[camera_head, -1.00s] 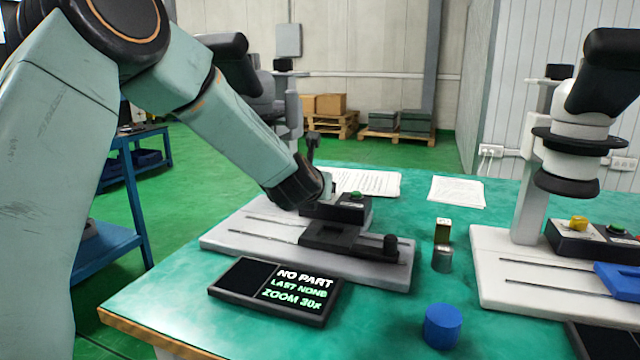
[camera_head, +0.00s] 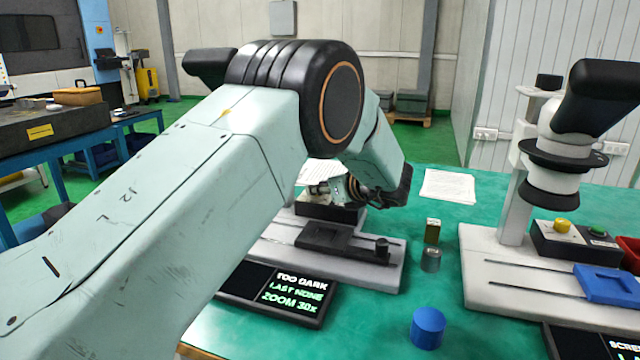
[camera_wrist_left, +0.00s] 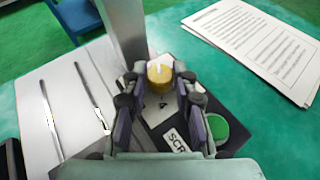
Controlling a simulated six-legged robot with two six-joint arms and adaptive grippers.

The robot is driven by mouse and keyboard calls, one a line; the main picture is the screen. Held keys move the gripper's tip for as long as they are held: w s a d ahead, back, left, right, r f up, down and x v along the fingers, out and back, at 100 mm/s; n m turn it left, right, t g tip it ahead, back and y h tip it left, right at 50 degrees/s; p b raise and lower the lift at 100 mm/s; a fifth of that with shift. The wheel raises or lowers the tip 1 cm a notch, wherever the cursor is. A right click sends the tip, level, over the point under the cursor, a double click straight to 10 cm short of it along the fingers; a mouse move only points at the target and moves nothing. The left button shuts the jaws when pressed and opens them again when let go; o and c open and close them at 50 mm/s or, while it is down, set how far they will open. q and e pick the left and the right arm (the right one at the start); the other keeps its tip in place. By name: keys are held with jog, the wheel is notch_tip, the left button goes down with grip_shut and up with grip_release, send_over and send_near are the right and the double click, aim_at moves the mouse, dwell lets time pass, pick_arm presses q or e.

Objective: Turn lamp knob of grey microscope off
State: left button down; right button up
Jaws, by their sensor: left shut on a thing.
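The grey microscope's base (camera_head: 375,273) stands on the green table in the head view, its column and head hidden behind my left arm. Its black control box (camera_head: 330,212) is partly covered by my left gripper (camera_head: 325,188). In the left wrist view the yellow lamp knob (camera_wrist_left: 160,73) sits on this box, between the fingertips of my left gripper (camera_wrist_left: 158,90), which is shut on it. A green button (camera_wrist_left: 217,127) is beside the fingers. The display (camera_head: 300,290) reads "TOO DARK", "LAST NONE", "ZOOM 30x". My right gripper is not in view.
A white microscope (camera_head: 515,200) with its own yellow knob (camera_head: 562,225) stands at the right. A blue cylinder (camera_head: 428,327), a small metal cylinder (camera_head: 430,261) and a brass block (camera_head: 432,231) stand between the bases. Papers (camera_head: 447,186) lie behind.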

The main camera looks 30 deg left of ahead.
pick_arm(q)
jog(key=shift+w+n+g+y+b, duration=0.15)
jog(key=shift+n+g+b, duration=0.1)
jog(key=shift+n+g, duration=0.4)
jog(key=shift+w+n+g+y+b, duration=0.1)
jog(key=shift+n+g+y+b, duration=0.1)
jog(key=shift+n+g, duration=0.45)
jog(key=shift+r+n+g+b, duration=0.1)
jog(key=shift+n+g+b, duration=0.25)
jog(key=shift+n+g, duration=0.4)
jog(key=c, duration=1)
grip_release()
jog(key=shift+c, duration=0.2)
jog(key=shift+m, duration=0.25)
jog(key=v, duration=1.2)
